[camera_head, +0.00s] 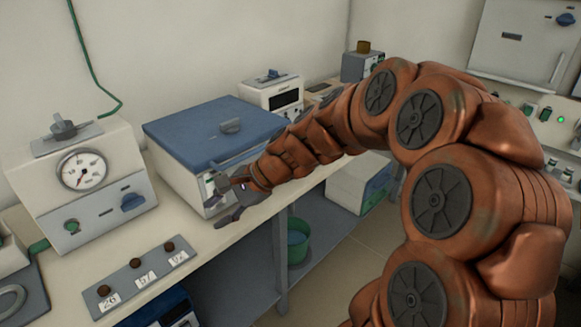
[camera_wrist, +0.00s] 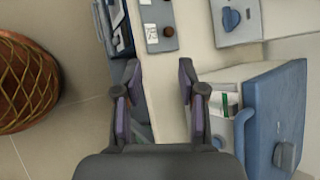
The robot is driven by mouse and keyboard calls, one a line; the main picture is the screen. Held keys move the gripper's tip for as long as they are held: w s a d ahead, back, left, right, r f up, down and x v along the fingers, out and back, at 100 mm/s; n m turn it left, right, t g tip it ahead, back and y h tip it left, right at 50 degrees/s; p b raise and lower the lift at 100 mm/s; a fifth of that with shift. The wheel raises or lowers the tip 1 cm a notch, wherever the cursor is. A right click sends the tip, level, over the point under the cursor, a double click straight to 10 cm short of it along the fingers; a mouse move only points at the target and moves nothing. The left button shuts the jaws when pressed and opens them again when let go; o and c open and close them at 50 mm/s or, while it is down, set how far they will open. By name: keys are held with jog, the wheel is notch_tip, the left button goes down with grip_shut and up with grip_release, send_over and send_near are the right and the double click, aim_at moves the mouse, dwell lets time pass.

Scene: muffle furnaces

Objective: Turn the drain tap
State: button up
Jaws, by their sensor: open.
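My gripper (camera_head: 222,203) is open and empty in front of the blue-lidded box (camera_head: 205,128), above the bench's front edge. In the wrist view my gripper (camera_wrist: 159,80) has its two dark fingers spread, with the bench edge between and beyond them. The box (camera_wrist: 278,110) lies right of the fingers there, with a pale front panel (camera_wrist: 228,103) carrying green and white marks and a blue curved bar (camera_wrist: 240,130) beside it. I cannot make out for certain which part is the drain tap; my gripper hides part of the box front in the head view.
A gauge unit (camera_head: 85,190) with knobs stands left on the bench. A plate with several brown knobs (camera_head: 143,275) lies in front of it. A lower shelf (camera_head: 240,275) and a green bucket (camera_head: 298,247) are under the bench. A woven basket (camera_wrist: 22,80) stands on the floor.

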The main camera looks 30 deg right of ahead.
jog(key=w+d+f+m+t+b, duration=0.2)
jog(key=w+d+m+t, duration=0.2)
jog(key=w+d+m, duration=0.7)
jog(key=w+d+f+m+t+h+b, duration=0.1)
jog(key=d+f+m+t+h, duration=0.2)
jog(key=d, duration=0.8)
jog(key=d+f+m+t+h+b, duration=0.15)
jog(key=d+m, duration=0.25)
jog(key=d, duration=0.6)
jog(key=shift+g+h, duration=0.25)
jog(key=shift+p+x, duration=0.4)
jog(key=shift+x, duration=3.45)
jog(key=shift+d+r, duration=0.1)
jog(key=shift+c, duration=0.3)
grip_shut()
